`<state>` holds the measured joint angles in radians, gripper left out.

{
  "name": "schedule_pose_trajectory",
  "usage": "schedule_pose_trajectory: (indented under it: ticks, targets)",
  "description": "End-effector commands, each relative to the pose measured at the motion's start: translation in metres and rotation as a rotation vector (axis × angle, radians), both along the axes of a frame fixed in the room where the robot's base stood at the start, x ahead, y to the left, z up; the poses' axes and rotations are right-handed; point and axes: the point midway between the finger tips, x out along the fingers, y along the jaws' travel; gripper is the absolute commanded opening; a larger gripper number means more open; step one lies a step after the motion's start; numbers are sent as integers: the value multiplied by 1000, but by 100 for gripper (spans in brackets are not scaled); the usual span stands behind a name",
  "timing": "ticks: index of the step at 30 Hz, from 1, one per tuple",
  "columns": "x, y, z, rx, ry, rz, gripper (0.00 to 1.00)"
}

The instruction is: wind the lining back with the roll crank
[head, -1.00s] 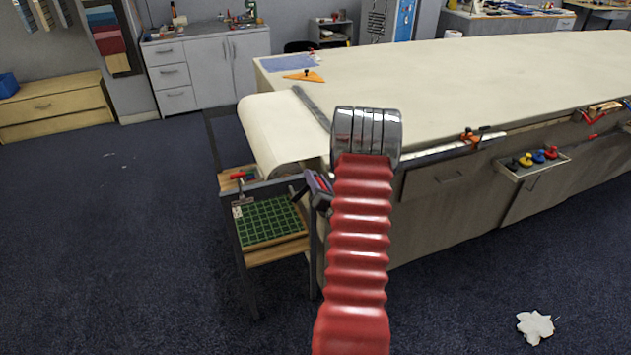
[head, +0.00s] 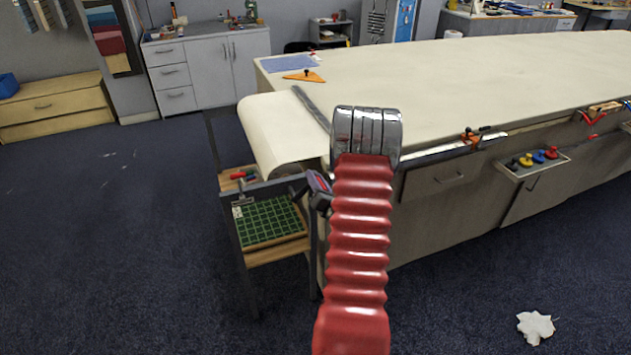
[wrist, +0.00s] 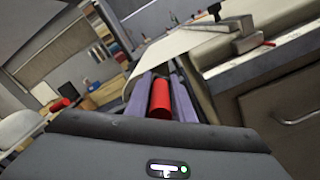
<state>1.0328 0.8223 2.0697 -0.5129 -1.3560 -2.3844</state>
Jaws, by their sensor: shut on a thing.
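The cream lining (head: 268,125) comes off the table end and curves down over the roll there; it also shows in the wrist view (wrist: 176,46). My gripper (head: 318,184) is beside the near end of the roll, partly behind my red arm. In the wrist view its two purple fingers (wrist: 160,92) are shut on a red cylindrical grip (wrist: 160,99), which appears to be the handle of the roll crank. The rest of the crank is hidden in both views.
A tool tray (head: 533,165) juts from the table side. White scrap (head: 535,327) lies on the floor.

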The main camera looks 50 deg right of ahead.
Motion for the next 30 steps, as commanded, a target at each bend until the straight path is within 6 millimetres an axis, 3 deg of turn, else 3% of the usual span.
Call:
schedule_pose_trajectory:
  ticks: [14, 30]
  targets:
    - [7, 11, 11, 0, 7, -3, 0]
    - [30, 49, 28, 4, 4, 6, 0]
